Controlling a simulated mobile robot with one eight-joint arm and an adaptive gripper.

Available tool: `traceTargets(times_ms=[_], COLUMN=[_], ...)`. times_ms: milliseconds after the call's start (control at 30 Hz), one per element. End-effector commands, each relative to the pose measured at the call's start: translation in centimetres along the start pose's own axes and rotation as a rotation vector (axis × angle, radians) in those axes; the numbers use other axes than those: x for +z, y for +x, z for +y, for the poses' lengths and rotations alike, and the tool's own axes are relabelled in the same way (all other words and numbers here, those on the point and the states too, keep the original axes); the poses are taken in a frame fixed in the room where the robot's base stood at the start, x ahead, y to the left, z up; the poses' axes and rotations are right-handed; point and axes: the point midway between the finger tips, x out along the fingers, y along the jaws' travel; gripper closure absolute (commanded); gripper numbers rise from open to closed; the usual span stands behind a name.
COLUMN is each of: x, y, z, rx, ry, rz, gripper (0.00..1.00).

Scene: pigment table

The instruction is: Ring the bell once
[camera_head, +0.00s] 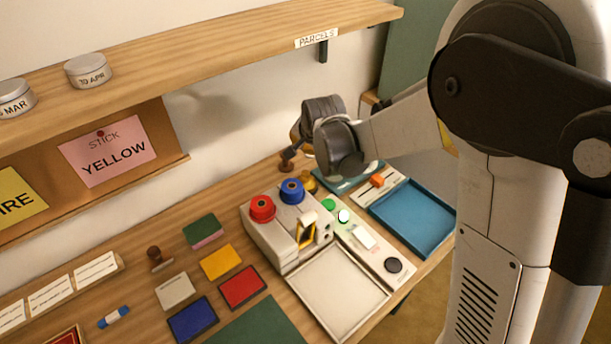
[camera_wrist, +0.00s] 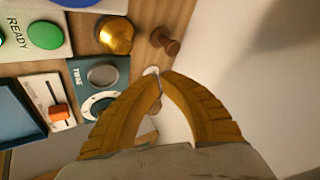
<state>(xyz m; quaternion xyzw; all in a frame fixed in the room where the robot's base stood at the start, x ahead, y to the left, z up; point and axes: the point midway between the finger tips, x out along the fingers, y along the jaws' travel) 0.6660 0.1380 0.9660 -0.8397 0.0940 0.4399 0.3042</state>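The gold bell (camera_wrist: 116,36) stands on the table beside a brown knobbed stamp in the wrist view. In the head view the bell (camera_head: 308,184) is partly hidden. My gripper (camera_wrist: 159,74) has its two yellow fingers brought together at the tips. It appears above the table's back edge, apart from the bell, which lies up and left of the fingertips in the wrist view. I see nothing clearly held; a small pale shape shows behind the tips. In the head view my wrist hides most of the fingers.
The brown stamp (camera_wrist: 166,40) stands close to the bell. A teal TUNE panel (camera_wrist: 78,75), an orange slider (camera_wrist: 59,112) and a green READY button (camera_wrist: 45,35) are nearby. Red and blue tape rolls (camera_head: 262,208) stand left of the bell. The PARCELS shelf (camera_head: 200,55) overhangs the back.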

Motion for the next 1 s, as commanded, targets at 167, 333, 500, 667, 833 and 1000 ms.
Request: traceTargets(times_ms=[167,333,500,667,833,1000], x=[1.3,2.3,2.8,2.8,2.8,2.8], y=[2.5,4.3,5.2,5.2,5.2,5.2], z=[1.3,2.3,2.8,2.8,2.8,2.8], rx=[0.000,0.000,0.000,0.000,0.000,0.000], ry=[0.000,0.000,0.000,0.000,0.000,0.000], rz=[0.000,0.000,0.000,0.000,0.000,0.000], gripper=[1.00,1.00,1.00,1.00,1.00,1.00])
